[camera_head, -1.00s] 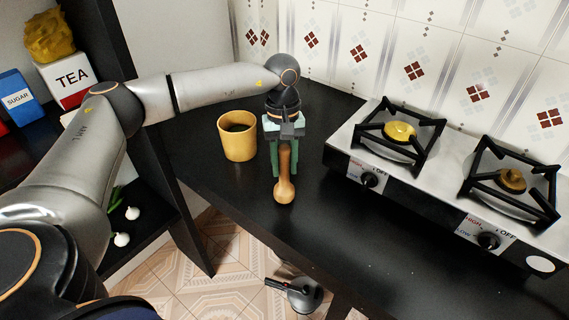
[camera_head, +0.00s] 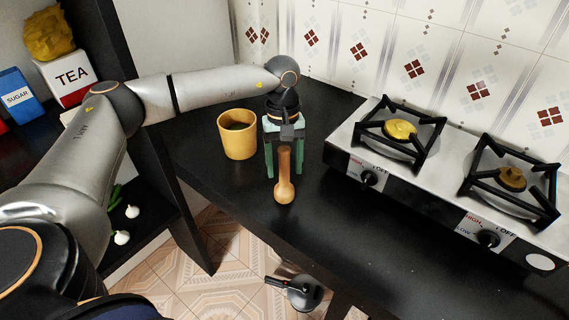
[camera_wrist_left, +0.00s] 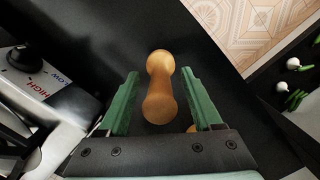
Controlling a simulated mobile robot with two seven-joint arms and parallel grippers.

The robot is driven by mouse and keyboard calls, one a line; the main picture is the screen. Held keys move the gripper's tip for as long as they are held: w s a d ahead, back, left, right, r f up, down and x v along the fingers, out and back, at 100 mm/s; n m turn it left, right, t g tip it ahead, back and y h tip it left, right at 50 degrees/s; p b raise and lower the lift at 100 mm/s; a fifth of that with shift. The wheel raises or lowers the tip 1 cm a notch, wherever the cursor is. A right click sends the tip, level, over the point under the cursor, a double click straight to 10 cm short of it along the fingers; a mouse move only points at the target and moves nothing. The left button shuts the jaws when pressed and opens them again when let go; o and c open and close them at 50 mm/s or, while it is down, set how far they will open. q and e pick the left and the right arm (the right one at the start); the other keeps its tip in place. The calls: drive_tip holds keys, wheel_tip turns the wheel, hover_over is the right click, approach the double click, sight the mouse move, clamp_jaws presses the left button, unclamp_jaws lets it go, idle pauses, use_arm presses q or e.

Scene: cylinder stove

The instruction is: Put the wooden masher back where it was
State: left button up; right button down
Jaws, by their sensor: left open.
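The wooden masher (camera_head: 284,180) is on the black counter in front of the stove's left side, its rounded, wider end low in the head view. I cannot tell for sure whether it stands or lies. My left gripper (camera_head: 284,172) is open around it, with one green finger on each side. In the left wrist view, the masher (camera_wrist_left: 160,100) lies between the spread fingers of the gripper (camera_wrist_left: 160,74), with gaps on both sides. My right gripper is in neither view.
A yellow mug (camera_head: 238,138) stands just left of my left gripper. The two-burner stove (camera_head: 440,185) is to the right. The counter (camera_head: 350,235) is bare towards its front edge. A dark shelf with boxes and vegetables is at the left; a pan (camera_head: 303,293) shows below.

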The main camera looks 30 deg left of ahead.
use_arm(q)
drive_tip(key=r, duration=0.8)
drive_tip(key=w+a+r, duration=0.1)
drive_tip(key=r, duration=0.3)
drive_tip(key=shift+r, duration=0.15)
